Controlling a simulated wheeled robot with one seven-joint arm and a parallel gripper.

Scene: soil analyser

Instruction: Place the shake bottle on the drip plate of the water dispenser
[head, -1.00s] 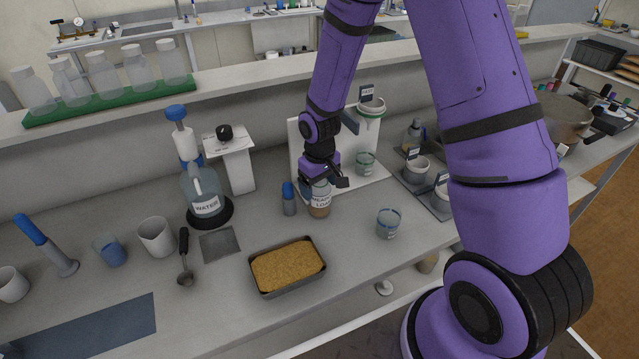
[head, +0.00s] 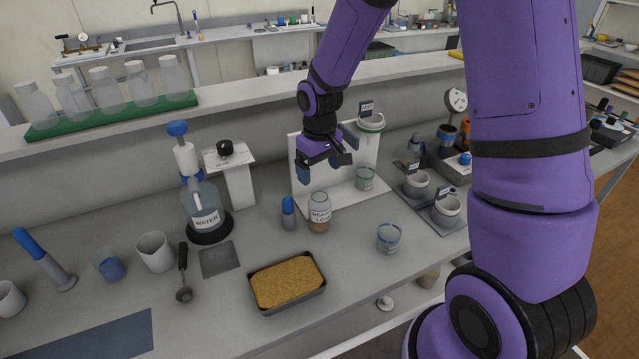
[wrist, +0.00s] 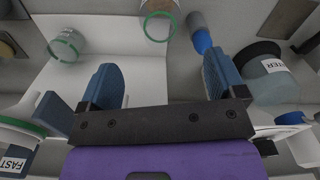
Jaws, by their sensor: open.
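A clear labelled bottle (head: 320,213) with brown contents stands upright on the bench in the head view. Its open rim shows at the top of the wrist view (wrist: 160,26). I cannot tell whether this or one of the clear bottles (head: 105,90) on the green rack is the shake bottle. The water dispenser (head: 204,200), a bluish bottle labelled WATER with a blue-topped pump, stands to the left. The drip plate (head: 219,259), a flat grey square, lies bare in front of it. My gripper (head: 325,170) is open and empty above the labelled bottle, apart from it.
A blue-topped cylinder (head: 289,212) stands close left of the labelled bottle. A glass beaker (head: 389,238) is to its right, and a pan of brown grains (head: 287,282) in front. A white panel stand (head: 340,194) is behind. A scoop (head: 184,280) lies left of the drip plate.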

